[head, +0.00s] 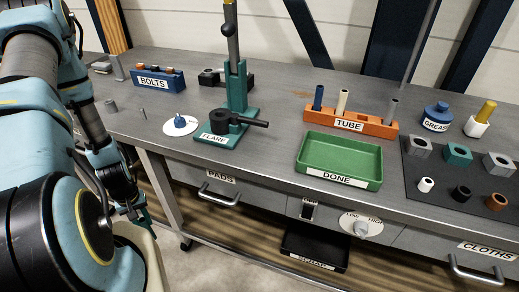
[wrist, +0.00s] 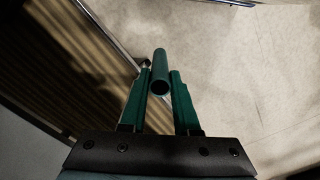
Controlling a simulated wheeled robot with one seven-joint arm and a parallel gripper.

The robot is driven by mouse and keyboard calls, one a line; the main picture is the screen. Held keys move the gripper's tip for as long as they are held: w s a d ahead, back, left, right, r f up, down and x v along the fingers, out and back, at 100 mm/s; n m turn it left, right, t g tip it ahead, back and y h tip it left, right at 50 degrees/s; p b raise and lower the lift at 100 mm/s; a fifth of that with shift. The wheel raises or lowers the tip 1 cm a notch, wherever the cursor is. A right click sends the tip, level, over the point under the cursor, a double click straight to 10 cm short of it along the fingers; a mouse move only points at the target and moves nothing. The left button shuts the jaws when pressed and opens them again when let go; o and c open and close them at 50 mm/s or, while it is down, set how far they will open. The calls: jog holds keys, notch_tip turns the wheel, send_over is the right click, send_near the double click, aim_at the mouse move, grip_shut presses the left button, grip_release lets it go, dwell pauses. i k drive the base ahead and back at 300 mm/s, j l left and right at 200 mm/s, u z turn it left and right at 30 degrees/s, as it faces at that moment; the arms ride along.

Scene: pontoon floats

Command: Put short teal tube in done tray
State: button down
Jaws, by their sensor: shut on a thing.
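My gripper (wrist: 161,84) is shut on a short teal tube (wrist: 160,66), seen in the wrist view with its dark open end toward the camera. The tube sits between the green fingertips. In the head view my gripper (head: 135,208) hangs low at the left, in front of the bench and below its top; the tube is hard to make out there. The green done tray (head: 340,156) lies on the bench near its front edge, right of centre and well to the right of my gripper. It is empty, with a DONE label on its front.
An orange TUBE rack (head: 372,126) with several tubes stands behind the tray. The tall teal FLARE tool (head: 236,95) stands left of it, its dark handle pointing toward the tray. A blue BOLTS holder (head: 158,82) is farther left. The bench's front edge and PADS drawer (head: 221,190) are near my gripper.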

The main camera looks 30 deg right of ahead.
aim_at(338, 162)
jog(key=k+l, duration=0.3)
jog(key=k+l+z, duration=0.15)
jog(key=l, duration=0.25)
jog(key=k+l, duration=0.35)
jog(key=z, duration=0.05)
